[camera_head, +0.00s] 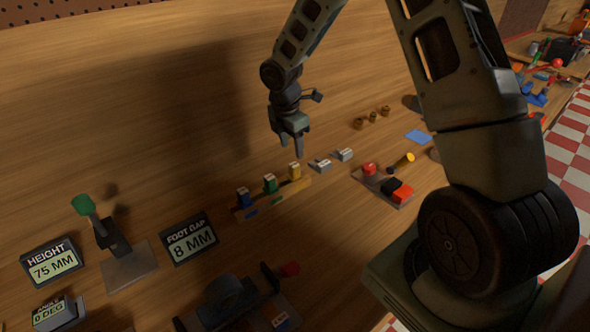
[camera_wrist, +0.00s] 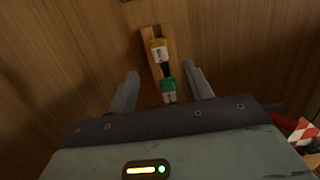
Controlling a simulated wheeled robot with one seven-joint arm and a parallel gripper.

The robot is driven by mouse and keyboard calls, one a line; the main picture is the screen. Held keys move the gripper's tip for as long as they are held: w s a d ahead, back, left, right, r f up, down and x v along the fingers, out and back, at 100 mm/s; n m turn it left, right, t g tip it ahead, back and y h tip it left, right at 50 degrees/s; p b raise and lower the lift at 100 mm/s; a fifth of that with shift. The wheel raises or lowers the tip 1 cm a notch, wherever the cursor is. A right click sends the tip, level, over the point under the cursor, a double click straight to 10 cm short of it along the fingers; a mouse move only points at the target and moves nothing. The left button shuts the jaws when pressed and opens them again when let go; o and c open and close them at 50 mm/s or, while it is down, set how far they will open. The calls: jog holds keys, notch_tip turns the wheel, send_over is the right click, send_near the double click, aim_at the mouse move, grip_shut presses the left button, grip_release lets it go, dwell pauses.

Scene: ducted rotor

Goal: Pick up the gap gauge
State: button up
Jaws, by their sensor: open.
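A wooden rack (camera_head: 296,187) on the bench holds a yellow block (camera_head: 295,171), a green block (camera_head: 270,183) and a blue block (camera_head: 243,197), all upright in a row. These look like gauges, but I cannot tell which one is the gap gauge. My gripper (camera_head: 291,148) is open and empty, pointing down above the yellow end of the rack. In the wrist view, the green block (camera_wrist: 168,87) shows between the fingers of my gripper (camera_wrist: 162,82). The yellow block (camera_wrist: 159,51) stands just beyond the fingertips. The blue block is hidden there.
Two grey metal pieces (camera_head: 320,165) lie right of the rack. A tray with red and black parts (camera_head: 383,187) is farther right. Left are a "FOOT GAP 8 MM" display (camera_head: 189,238), a "HEIGHT 75 MM" display (camera_head: 52,261) and a green-knobbed stand (camera_head: 112,238). A dark fixture (camera_head: 235,300) stands in front.

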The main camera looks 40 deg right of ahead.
aim_at(294, 164)
jog(key=shift+d+f+p, duration=0.15)
jog(key=shift+f+p, duration=0.25)
jog(key=shift+f, duration=0.95)
jog(key=shift+d+f+p, duration=0.2)
jog(key=shift+f+p, duration=0.2)
jog(key=shift+f, duration=0.95)
jog(key=shift+d+f+p, duration=0.15)
jog(key=shift+f+p, duration=0.25)
jog(key=shift+f, duration=0.95)
jog(key=c, duration=1.1)
jog(key=shift+r, duration=0.1)
